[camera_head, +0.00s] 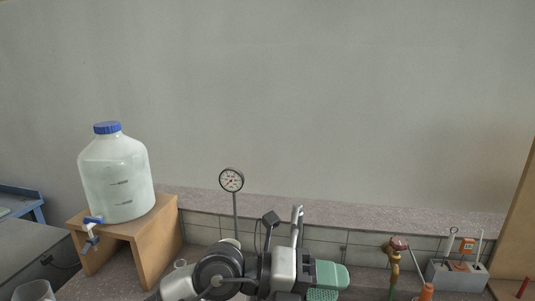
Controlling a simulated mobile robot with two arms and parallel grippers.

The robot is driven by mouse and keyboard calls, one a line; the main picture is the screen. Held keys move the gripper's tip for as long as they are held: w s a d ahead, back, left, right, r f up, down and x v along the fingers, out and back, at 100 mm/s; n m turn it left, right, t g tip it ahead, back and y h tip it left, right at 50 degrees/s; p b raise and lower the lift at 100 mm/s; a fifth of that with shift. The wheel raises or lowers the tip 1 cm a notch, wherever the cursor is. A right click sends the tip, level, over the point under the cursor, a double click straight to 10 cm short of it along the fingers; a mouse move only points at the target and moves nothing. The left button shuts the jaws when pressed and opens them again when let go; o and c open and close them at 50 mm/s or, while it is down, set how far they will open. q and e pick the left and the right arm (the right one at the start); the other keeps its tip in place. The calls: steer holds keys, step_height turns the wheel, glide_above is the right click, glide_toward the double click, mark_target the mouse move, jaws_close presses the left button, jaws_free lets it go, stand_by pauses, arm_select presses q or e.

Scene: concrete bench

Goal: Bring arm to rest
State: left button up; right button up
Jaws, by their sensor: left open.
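My left arm comes in low at the bottom centre, and its gripper (296,218) points up in front of the tiled strip of wall. The gripper is open, with nothing seen between its fingers. My right gripper is not in view.
A white jug with a blue cap (116,175) and tap stands on a wooden stand (157,238) at left. A dial gauge (231,180) rises behind my arm. A green object (331,276) lies right of it. A grey holder (457,278) with tools stands at right.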

arm_select(q)
steer(key=w+a+r+n+t+h, duration=0.1)
steer(key=a+r+n+t+h, duration=0.5)
steer(key=n+t, duration=0.65)
steer(key=w+a+f+n+t+y, duration=0.4)
steer(key=a+f+n+t+y, duration=0.2)
steer(key=a+n+t+y, duration=0.65)
steer(key=s+a+f+n+g+y, duration=0.2)
steer(key=a+f+n+g+y, duration=0.3)
steer(key=f, duration=0.3)
steer(key=s+a+f+n+g+y, duration=0.2)
steer(key=f+n+g+y, duration=0.25)
steer(key=f+n, duration=0.2)
steer(key=s+a+f+g, duration=0.2)
steer(key=s+f+g, duration=0.45)
steer(key=s, duration=0.35)
steer(key=s+a+f+g, duration=0.2)
steer(key=s+f+g, duration=0.3)
steer(key=s+f, duration=0.35)
step_height(320, 180, down, 24)
steer(key=g, duration=0.1)
steer(key=s+a+f+g, duration=0.1)
steer(key=s+a+f, duration=0.2)
steer(key=s+f, duration=1.4)
steer(key=shift+s+f+g, duration=0.35)
steer(key=shift+f+g, duration=0.05)
steer(key=shift+f, duration=0.15)
